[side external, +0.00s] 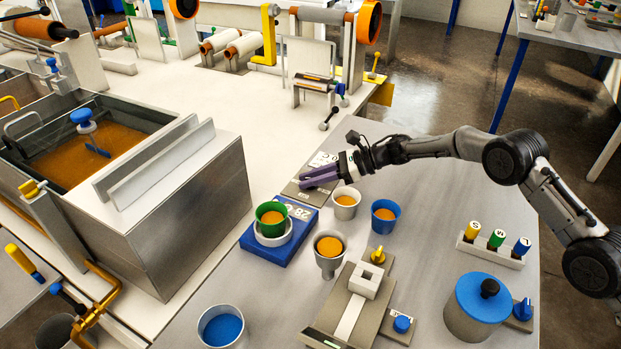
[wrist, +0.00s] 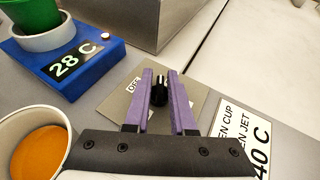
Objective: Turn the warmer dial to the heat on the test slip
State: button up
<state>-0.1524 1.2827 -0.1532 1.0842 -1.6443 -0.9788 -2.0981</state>
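The warmer dial, a black knob (wrist: 159,93) with a pale pointer mark, sits on a grey plate (wrist: 118,103) with an OFF label to its left. My gripper (wrist: 159,73) has its two purple fingers apart, one on each side of the knob; whether they touch it I cannot tell. In the side view my gripper (side external: 303,180) is low over the plate and hides the knob. The white test slip (wrist: 238,135) reads 40 C and lies right of the dial. The blue warmer (wrist: 55,60) shows 28 C and holds a green cup (side external: 271,217) in a white ring.
A pale cup of orange liquid (side external: 345,203) stands close to my gripper. A blue cup (side external: 385,214) and a funnel-like cup (side external: 329,249) stand nearby. The resin bath's metal wall (side external: 200,235) rises at the left.

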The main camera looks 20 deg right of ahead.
grip_shut()
jog(key=shift+r+m+t, duration=0.1)
jog(key=shift+m+t, duration=0.6)
jog(key=shift+t, duration=0.1)
jog(key=shift+o, duration=1.9)
grip_release()
